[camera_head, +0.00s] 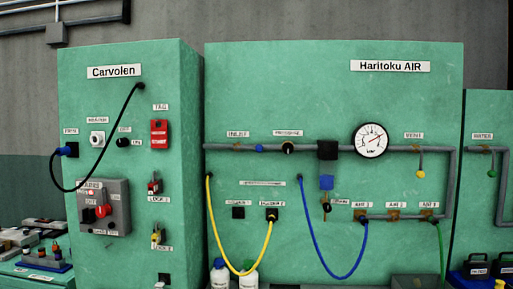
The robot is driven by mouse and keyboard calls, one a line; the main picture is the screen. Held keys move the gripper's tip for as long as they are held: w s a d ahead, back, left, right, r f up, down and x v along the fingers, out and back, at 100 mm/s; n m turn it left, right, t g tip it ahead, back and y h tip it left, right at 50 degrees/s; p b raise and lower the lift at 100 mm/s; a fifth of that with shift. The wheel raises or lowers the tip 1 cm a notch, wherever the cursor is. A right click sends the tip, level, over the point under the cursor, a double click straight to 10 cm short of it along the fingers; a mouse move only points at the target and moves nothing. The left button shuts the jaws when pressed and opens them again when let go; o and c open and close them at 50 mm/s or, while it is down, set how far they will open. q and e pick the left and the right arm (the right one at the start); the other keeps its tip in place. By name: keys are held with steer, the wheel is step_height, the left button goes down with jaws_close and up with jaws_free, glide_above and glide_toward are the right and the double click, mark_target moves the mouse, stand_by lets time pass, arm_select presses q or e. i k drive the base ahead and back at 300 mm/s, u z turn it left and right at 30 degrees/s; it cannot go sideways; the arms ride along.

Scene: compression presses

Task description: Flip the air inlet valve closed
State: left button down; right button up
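The air panel (330,100), a green cabinet face labelled "Haritoku AIR", fills the middle and right. A grey pipe (222,147) runs across it. Near the pipe's left end, below a small label (237,134) that seems to read "INLET", sits a small blue valve part (259,148). Its handle is too small to tell its angle. A dark round fitting (288,147) sits just right of it. The round white gauge (370,140) has its needle pointing up and right. Neither of my grippers is in view.
The "Carvolen" cabinet (150,215) stands to the left and projects forward. Yellow (216,235) and blue (314,236) hoses hang in loops across the lower panel. Bottles (220,275) stand at the bottom. The area before the inlet pipe looks clear.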

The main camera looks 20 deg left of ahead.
mark_target(259, 147)
steer(key=z, duration=0.05)
steer(key=i, duration=0.9)
steer(key=u, duration=0.1)
